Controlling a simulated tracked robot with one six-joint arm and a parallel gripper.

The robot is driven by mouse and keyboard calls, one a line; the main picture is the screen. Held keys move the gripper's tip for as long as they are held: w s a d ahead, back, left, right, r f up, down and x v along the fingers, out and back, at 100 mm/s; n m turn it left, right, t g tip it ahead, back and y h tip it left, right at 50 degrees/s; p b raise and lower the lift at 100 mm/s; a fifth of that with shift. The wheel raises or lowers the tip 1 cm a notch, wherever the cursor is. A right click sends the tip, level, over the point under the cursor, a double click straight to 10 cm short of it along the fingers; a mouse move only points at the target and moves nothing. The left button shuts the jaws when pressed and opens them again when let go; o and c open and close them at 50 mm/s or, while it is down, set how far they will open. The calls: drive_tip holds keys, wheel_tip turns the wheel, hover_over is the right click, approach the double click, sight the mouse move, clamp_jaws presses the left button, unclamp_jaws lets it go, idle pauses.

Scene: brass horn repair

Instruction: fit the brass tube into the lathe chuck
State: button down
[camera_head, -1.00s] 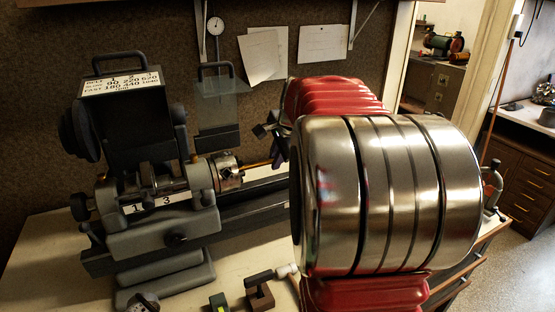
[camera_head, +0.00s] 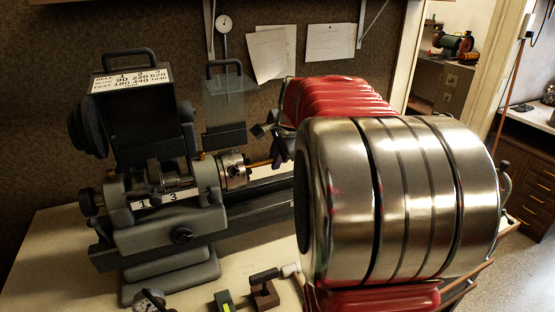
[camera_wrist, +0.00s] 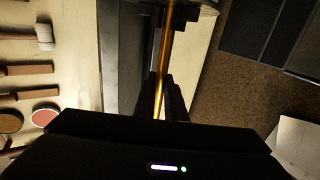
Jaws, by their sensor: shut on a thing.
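The brass tube (camera_head: 261,163) is a thin golden rod, level between the lathe chuck and my gripper in the head view. My gripper (camera_head: 277,151) is shut on it, partly hidden by my arm. In the wrist view the tube (camera_wrist: 165,50) runs from between the dark fingers (camera_wrist: 163,98) up toward the chuck (camera_wrist: 183,8) at the top edge. The silver lathe chuck (camera_head: 233,170) faces right on the grey lathe (camera_head: 165,215). The tube's far end meets the chuck face in the head view; I cannot tell whether it is inside.
The lathe bed (camera_head: 262,203) runs below the tube. A hammer (camera_wrist: 44,36) and several wooden-handled tools lie on the bench beside the lathe. A clear guard (camera_head: 226,98) stands behind the chuck. Papers (camera_head: 272,52) hang on the back wall.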

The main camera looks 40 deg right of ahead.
drive_tip(key=shift+w+a, duration=0.1)
drive_tip(key=shift+a, duration=0.2)
drive_tip(key=c, duration=1.7)
unclamp_jaws()
drive_tip(key=shift+c, duration=0.2)
drive_tip(key=v, duration=1.3)
drive_tip(key=shift+s+r, duration=0.2)
drive_tip(key=shift+r, duration=0.15)
